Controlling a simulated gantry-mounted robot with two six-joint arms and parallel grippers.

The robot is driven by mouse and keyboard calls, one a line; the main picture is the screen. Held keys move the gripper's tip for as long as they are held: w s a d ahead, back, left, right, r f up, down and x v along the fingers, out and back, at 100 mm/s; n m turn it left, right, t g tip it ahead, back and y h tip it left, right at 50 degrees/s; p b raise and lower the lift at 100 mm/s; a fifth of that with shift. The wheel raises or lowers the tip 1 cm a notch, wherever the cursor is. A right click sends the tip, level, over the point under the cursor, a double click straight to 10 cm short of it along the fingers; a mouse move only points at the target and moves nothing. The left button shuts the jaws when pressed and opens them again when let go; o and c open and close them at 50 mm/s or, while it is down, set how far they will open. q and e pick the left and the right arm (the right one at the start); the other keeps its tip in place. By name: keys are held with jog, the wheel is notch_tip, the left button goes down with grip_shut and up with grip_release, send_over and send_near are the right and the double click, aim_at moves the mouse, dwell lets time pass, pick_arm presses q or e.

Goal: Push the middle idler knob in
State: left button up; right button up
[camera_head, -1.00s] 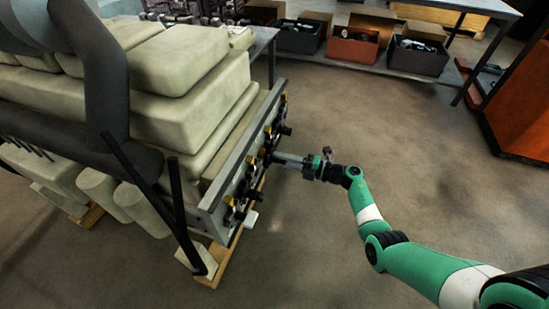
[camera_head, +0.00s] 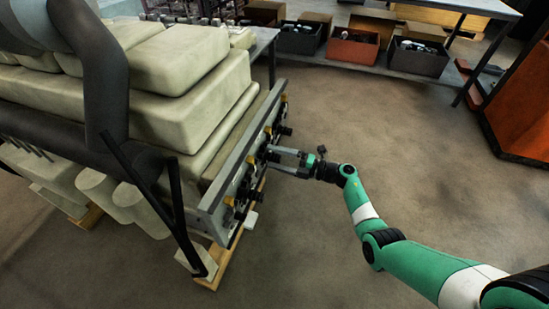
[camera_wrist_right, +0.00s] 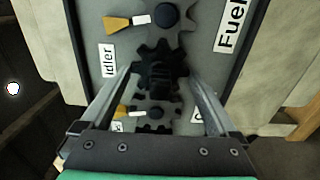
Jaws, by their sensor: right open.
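The gear panel (camera_head: 240,165) is the upright end face of the large pale engine block. It carries dark gears and small yellow knobs. In the right wrist view a yellow knob with a white stem (camera_wrist_right: 118,23) sits above the "Idler" label (camera_wrist_right: 107,60), and another yellow knob (camera_wrist_right: 121,111) sits lower, beside the left finger. I cannot tell which is the middle idler knob. My right gripper (camera_head: 270,159) is open at the panel, its fingers (camera_wrist_right: 159,68) on either side of a dark toothed gear (camera_wrist_right: 158,78). Contact is unclear. My left gripper is not in view.
A "Fuel" label (camera_wrist_right: 231,24) is at the panel's upper right. A dark pipe (camera_head: 100,80) and struts stand at the block's near left. Bins (camera_head: 352,47) of parts sit on a low shelf at the back. The floor right of the panel is clear.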

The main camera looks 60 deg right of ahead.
jog(key=shift+s, duration=0.2)
jog(key=p+v, duration=0.3)
jog(key=v, duration=0.3)
jog(key=shift+s, duration=0.3)
dwell(0.3)
